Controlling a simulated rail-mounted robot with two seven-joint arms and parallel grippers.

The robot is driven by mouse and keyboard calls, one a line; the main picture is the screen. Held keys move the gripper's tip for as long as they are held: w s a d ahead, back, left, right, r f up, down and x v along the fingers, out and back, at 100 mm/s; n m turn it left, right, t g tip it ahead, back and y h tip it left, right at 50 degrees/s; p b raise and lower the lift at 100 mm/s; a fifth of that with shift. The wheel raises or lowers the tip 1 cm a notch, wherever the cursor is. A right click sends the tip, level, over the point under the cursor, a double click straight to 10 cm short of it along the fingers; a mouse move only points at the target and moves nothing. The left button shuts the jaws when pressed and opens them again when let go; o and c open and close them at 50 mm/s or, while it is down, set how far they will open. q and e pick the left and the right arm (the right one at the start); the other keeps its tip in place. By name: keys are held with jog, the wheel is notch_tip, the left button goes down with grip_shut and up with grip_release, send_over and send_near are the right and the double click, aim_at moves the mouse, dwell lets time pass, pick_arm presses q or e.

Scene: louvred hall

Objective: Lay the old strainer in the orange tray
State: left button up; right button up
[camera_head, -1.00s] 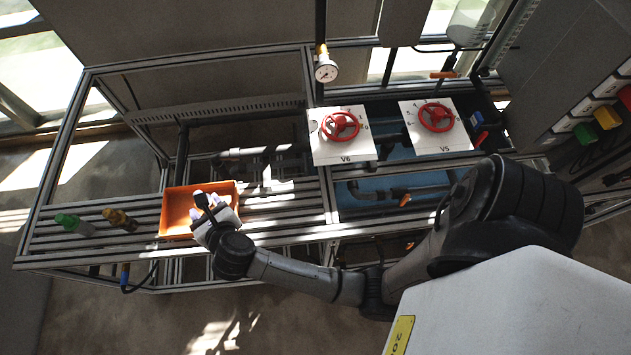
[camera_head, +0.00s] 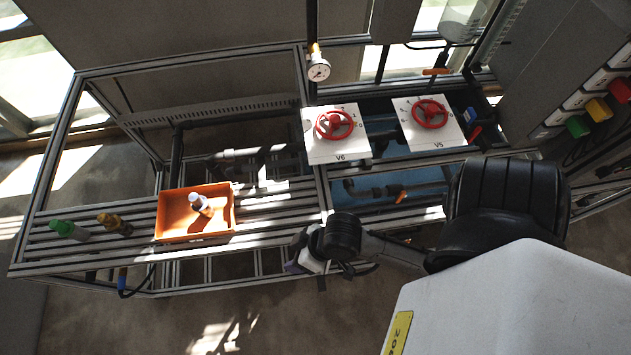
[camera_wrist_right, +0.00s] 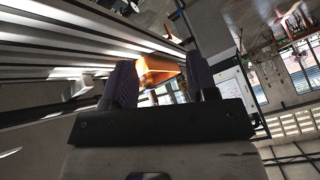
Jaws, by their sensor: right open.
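The orange tray (camera_head: 163,232) sits on the slatted bench at left in the head view. A small white cylindrical piece with a dark and an orange part, which I take for the old strainer (camera_head: 203,206), lies tilted inside it. My right gripper (camera_head: 299,263) is open and empty at the bench's front edge, right of the tray and apart from it. In the right wrist view the tray (camera_wrist_right: 157,66) shows between the two spread fingers (camera_wrist_right: 162,82); the strainer is not clear there. My left gripper is not in view.
A green-capped piece (camera_head: 68,230) and a brass-coloured piece (camera_head: 114,222) lie on the slats left of the tray. The slats right of the tray look clear.

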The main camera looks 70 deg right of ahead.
jog(key=s+d+f+n+g+h, duration=0.1)
jog(key=s+d+g+h, duration=0.1)
jog(key=s+d, duration=0.3)
jog(key=shift+s+d+g+h, duration=0.2)
jog(key=shift+d+g+h, duration=0.1)
jog(key=shift+h, duration=0.5)
